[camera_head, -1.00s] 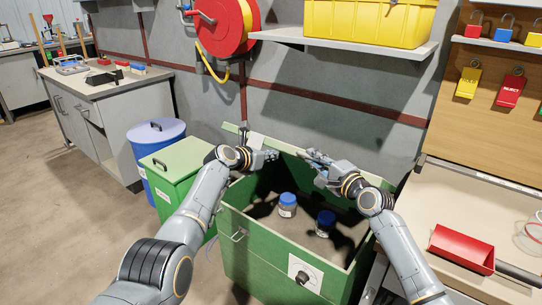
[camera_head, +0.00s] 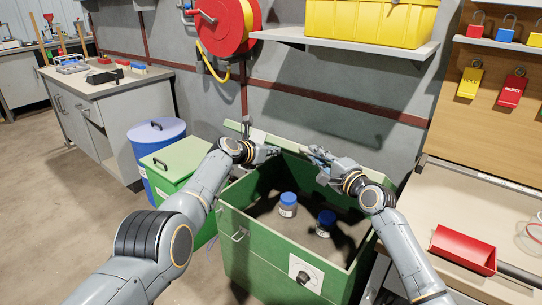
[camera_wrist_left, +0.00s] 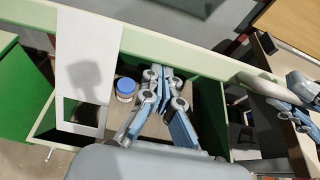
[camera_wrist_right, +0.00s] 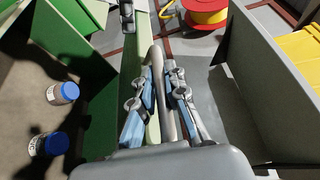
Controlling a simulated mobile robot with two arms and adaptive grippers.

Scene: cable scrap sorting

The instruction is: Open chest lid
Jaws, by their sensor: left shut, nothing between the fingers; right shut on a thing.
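The green chest (camera_head: 255,245) stands in the middle of the head view with its lid (camera_head: 262,135) raised at the back, so the inside shows. Two blue-capped jars (camera_head: 287,205) (camera_head: 325,224) are inside. My right gripper (camera_head: 313,155) is at the lid's upper edge; in the right wrist view its fingers are shut around a grey bar-like handle (camera_wrist_right: 157,58) along that edge. My left gripper (camera_head: 275,151) is shut and empty beside the lid edge, left of the right gripper. In the left wrist view its closed fingers (camera_wrist_left: 164,72) are over the chest opening.
A green bin (camera_head: 172,165) and a blue bin (camera_head: 157,133) stand left of the chest. A shelf with a yellow crate (camera_head: 370,22) hangs above and behind. A workbench with a red tray (camera_head: 463,250) borders the right side.

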